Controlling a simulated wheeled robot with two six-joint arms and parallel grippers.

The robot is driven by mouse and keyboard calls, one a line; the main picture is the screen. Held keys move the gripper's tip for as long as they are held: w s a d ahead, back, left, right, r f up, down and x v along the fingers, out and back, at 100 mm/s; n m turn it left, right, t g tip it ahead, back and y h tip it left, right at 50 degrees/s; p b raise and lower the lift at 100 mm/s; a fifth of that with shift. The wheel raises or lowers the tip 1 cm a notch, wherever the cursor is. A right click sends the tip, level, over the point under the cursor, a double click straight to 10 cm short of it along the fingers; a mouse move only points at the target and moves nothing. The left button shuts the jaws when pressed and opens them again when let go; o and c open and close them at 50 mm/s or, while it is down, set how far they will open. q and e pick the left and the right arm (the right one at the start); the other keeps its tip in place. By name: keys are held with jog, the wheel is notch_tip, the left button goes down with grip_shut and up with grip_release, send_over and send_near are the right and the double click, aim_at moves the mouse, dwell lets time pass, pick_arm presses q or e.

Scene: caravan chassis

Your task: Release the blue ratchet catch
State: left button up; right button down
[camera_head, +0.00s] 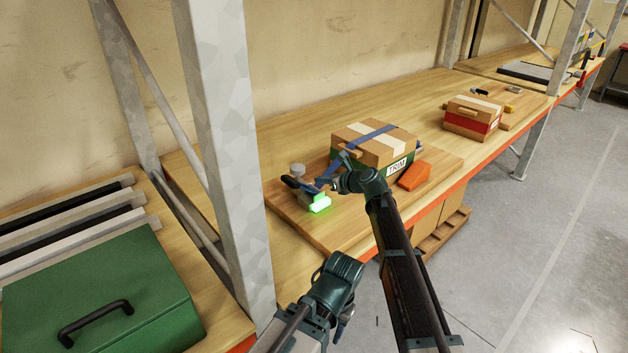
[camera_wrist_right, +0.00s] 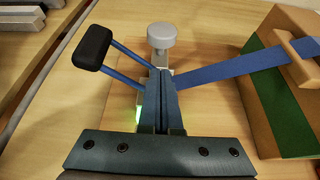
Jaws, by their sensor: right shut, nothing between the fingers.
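The blue ratchet catch (camera_head: 308,187) sits on a wooden board, with a black handle grip (camera_head: 291,182) and blue side arms. A grey knob (camera_head: 298,169) stands behind it, and a green light (camera_head: 320,204) glows at its front. In the right wrist view the black grip (camera_wrist_right: 92,47) is at upper left and the knob (camera_wrist_right: 161,36) is upper middle. My right gripper (camera_wrist_right: 163,82) is shut and empty, with its fingertips over the ratchet body, partly hiding it; contact is unclear. My left gripper (camera_head: 345,322) is low in the head view, away from the catch; its fingers are unclear.
A blue strap (camera_wrist_right: 235,68) runs from the ratchet over a cardboard box (camera_head: 375,147) labelled TRIM. An orange wedge (camera_head: 414,176) lies beside the box. A grey rack post (camera_head: 222,150) and a green case (camera_head: 105,300) stand left. Bench surface behind the box is clear.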

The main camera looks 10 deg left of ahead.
aim_at(302, 169)
jog(key=b+x, duration=0.4)
jog(key=x, duration=0.5)
jog(key=shift+w+a+f, duration=0.15)
jog(key=shift+a+f, duration=0.05)
jog(key=shift+a, duration=0.1)
jog(key=shift+r, duration=0.15)
notch_tip(302, 169, up, 4)
jog(key=p, duration=0.4)
jog(key=shift+f, duration=0.3)
jog(key=shift+d, duration=0.1)
